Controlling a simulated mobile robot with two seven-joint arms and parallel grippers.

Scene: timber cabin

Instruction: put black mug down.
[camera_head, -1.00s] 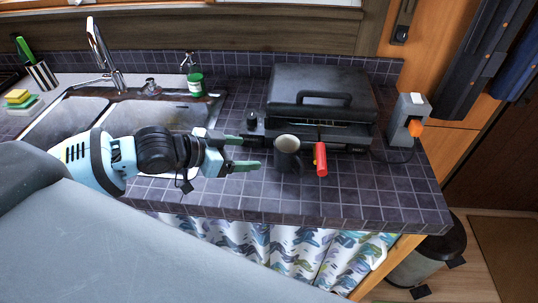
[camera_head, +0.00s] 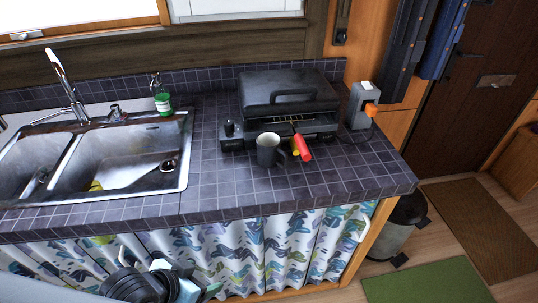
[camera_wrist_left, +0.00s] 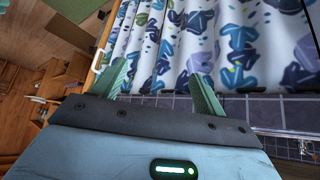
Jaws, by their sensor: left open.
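The black mug (camera_head: 266,152) stands upright on the dark tiled counter (camera_head: 215,185), in front of the black grill (camera_head: 289,97). Its pale inside shows at the rim. My left gripper (camera_head: 207,291) is low at the bottom edge of the head view, in front of the patterned curtain and well apart from the mug. In the left wrist view my left gripper (camera_wrist_left: 160,82) shows two green fingers spread open with nothing between them. The mug is not in the wrist view. My right gripper is not in view.
A red-handled item (camera_head: 302,147) lies right of the mug. A double sink (camera_head: 115,165) and a green bottle (camera_head: 163,103) are to the left. A grey box with an orange plug (camera_head: 362,105) stands right of the grill. The patterned curtain (camera_head: 240,245) hangs below the counter.

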